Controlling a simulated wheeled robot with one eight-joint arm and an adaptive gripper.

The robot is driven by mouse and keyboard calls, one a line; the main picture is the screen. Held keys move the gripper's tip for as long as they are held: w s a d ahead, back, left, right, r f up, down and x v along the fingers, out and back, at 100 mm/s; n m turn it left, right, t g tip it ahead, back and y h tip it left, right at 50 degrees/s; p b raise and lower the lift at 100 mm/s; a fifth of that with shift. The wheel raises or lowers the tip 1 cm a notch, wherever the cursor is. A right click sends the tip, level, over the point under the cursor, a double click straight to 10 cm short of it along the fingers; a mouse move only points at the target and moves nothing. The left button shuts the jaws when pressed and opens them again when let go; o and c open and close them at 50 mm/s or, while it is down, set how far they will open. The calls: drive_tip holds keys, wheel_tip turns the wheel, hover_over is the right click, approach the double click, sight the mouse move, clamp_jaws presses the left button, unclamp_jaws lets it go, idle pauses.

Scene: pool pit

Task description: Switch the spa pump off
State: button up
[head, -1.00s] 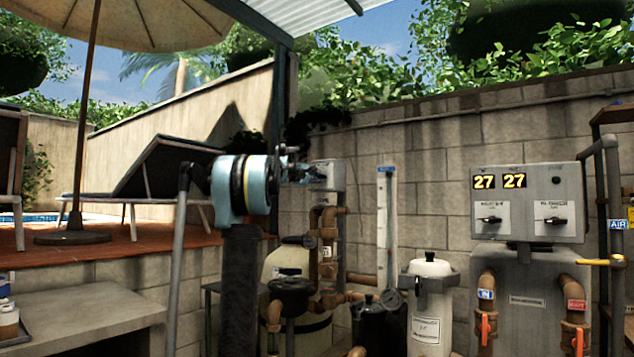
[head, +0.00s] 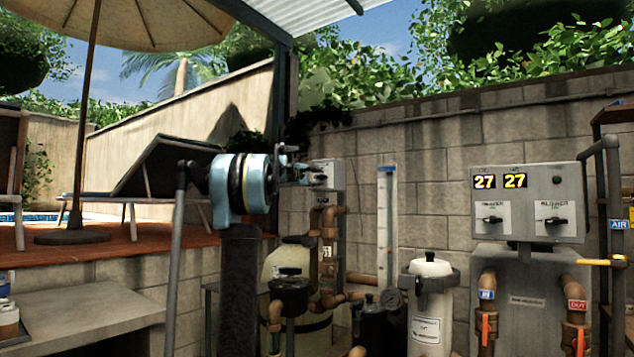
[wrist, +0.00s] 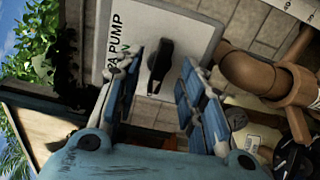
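The spa pump switch panel is a grey-white plate (wrist: 185,25) with the words "PA PUMP" readable in the wrist view; the rest of the label is cut off or covered. A black rotary knob (wrist: 160,68) stands out from it. My gripper (wrist: 163,60) is open, with one blue-padded finger on each side of the knob and a visible gap to both. In the head view the panel is a grey box (head: 329,172) on the wall, and my gripper (head: 300,171) is in front of its left part. The knob's contact with the fingers cannot be seen there.
Brown pipes (head: 328,225) run just below the panel. To the right are a white filter canister (head: 430,300) and a heater box (head: 560,180) with two other black knobs and "27 27" displays. A lounger (head: 160,165) and umbrella pole (head: 84,130) stand left.

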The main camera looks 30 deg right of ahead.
drive_tip(key=v, duration=0.6)
idle(0.5)
drive_tip(key=s+a+f+m+g+y, duration=0.1)
drive_tip(key=s+a+f+y, duration=0.4)
drive_tip(key=s+a+f, duration=0.8)
drive_tip(key=s+a+f+m+g+y, duration=0.2)
drive_tip(key=s+a+f+y, duration=0.4)
drive_tip(key=s+a+f, duration=0.8)
drive_tip(key=s+a+f+m+g+y, duration=0.1)
drive_tip(key=s+a+f+y, duration=0.4)
drive_tip(key=s+a+f, duration=0.9)
drive_tip(key=a+f, duration=0.4)
drive_tip(key=f, duration=0.6)
drive_tip(key=a+f, duration=0.4)
drive_tip(key=f, duration=0.7)
drive_tip(key=shift+f+m+g+y, duration=0.3)
drive_tip(key=shift+m+g, duration=0.1)
